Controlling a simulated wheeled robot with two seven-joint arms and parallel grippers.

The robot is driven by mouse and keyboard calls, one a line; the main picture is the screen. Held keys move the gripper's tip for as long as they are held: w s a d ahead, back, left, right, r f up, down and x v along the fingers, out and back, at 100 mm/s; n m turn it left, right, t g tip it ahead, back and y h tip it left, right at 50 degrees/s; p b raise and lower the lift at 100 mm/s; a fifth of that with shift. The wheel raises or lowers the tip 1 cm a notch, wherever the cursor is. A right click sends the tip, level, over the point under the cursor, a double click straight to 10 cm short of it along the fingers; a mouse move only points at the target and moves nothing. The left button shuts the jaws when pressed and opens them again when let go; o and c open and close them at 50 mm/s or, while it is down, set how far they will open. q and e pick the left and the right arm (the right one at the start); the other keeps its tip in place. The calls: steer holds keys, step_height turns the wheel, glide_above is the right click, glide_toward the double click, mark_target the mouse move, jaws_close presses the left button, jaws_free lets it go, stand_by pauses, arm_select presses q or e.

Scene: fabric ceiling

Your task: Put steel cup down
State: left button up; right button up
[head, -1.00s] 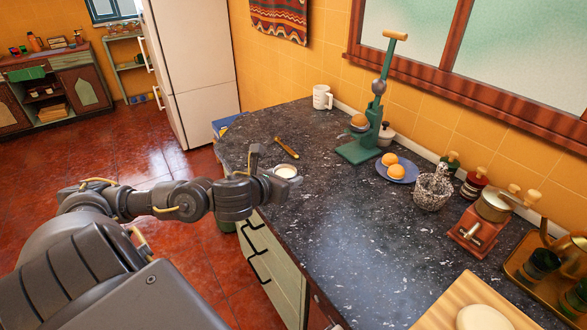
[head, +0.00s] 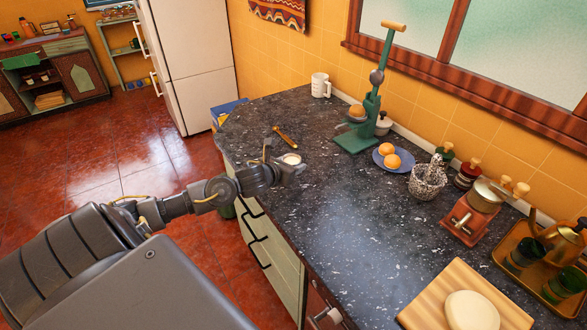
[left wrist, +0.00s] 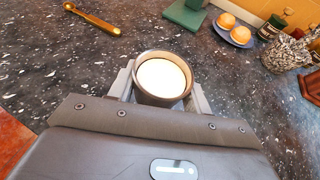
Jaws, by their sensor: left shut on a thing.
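The steel cup (left wrist: 162,80) is round with a dark metallic rim and pale, creamy contents. It sits upright between the fingers of my left gripper (left wrist: 164,92) in the left wrist view. In the head view my left gripper (head: 282,168) is over the near left part of the dark speckled counter (head: 330,220), and the cup (head: 291,159) shows as a small pale circle at its fingers. The gripper is shut on the cup. Whether the cup's base touches the counter is hidden. My right gripper is not in view.
A brass-coloured spoon-like tool (head: 285,137) lies behind the cup. A green press (head: 365,110), a blue plate (head: 393,168) with oranges and a speckled mortar (head: 428,182) stand to the right. A wooden board (head: 425,305) lies front right. The counter's middle is clear.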

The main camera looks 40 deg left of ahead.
arm_select(q)
steer(key=shift+w+a+f, duration=0.25)
steer(key=shift+w+f, duration=0.35)
steer(key=shift+f, duration=0.1)
steer(key=shift+w+a+f, duration=0.25)
steer(key=shift+w+f, duration=0.3)
steer(key=shift+f, duration=0.15)
step_height(320, 180, down, 3)
steer(key=shift+w+r+p, duration=0.1)
steer(key=shift+p, duration=0.35)
steer(key=shift+a+f, duration=0.1)
steer(key=shift+f, duration=0.2)
steer(key=shift+f, duration=0.15)
steer(key=o, duration=1)
steer(key=shift+o, duration=0.2)
